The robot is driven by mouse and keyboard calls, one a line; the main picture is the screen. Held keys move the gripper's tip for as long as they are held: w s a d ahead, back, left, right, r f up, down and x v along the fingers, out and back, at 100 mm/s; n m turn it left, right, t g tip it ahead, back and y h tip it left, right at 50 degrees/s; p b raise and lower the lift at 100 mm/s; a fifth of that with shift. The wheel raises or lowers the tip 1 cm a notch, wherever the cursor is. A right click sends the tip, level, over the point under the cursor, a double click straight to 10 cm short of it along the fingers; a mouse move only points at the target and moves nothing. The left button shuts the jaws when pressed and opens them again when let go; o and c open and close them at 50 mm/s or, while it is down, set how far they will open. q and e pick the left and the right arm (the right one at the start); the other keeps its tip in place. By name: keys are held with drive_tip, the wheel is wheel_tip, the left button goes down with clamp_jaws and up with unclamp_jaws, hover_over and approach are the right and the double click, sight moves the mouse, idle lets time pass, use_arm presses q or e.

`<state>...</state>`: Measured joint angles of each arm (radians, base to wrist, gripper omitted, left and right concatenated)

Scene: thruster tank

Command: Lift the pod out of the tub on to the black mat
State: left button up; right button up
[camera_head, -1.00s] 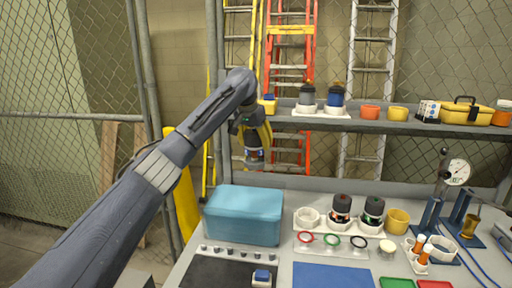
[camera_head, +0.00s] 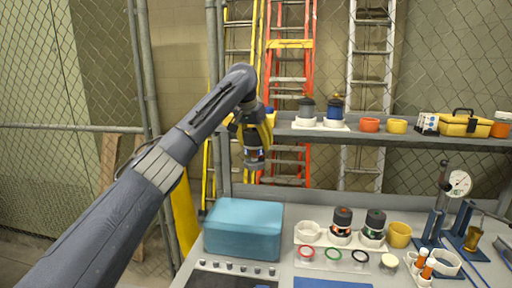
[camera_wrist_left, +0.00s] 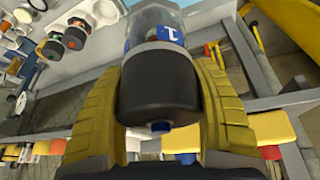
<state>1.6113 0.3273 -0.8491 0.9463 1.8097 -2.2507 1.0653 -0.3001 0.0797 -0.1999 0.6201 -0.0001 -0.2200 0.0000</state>
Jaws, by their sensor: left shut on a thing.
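My left gripper (camera_head: 258,132), with yellow fingers, is shut on the pod (camera_head: 254,157) and holds it in the air above and behind the tub. In the left wrist view the pod (camera_wrist_left: 158,85) sits between the two yellow fingers. It shows a black cap with a small blue nub and a clear body with a blue label marked 1. The teal tub (camera_head: 243,232) stands at the table's left side, apart from the pod; its inside is hard to make out. The black mat (camera_head: 215,280) is in front of the tub, mostly cut off by the picture's lower edge. My right gripper is not in view.
A row of knobs (camera_head: 236,267) lies between tub and mat. Right of the tub stand a white rack with two dark-capped pods (camera_head: 342,222), coloured rings and a yellow cup (camera_head: 399,234). A shelf (camera_head: 400,138) with jars runs behind. A gauge stand (camera_head: 458,184) is far right.

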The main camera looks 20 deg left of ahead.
use_arm(q)
drive_tip(key=shift+r, duration=2.9)
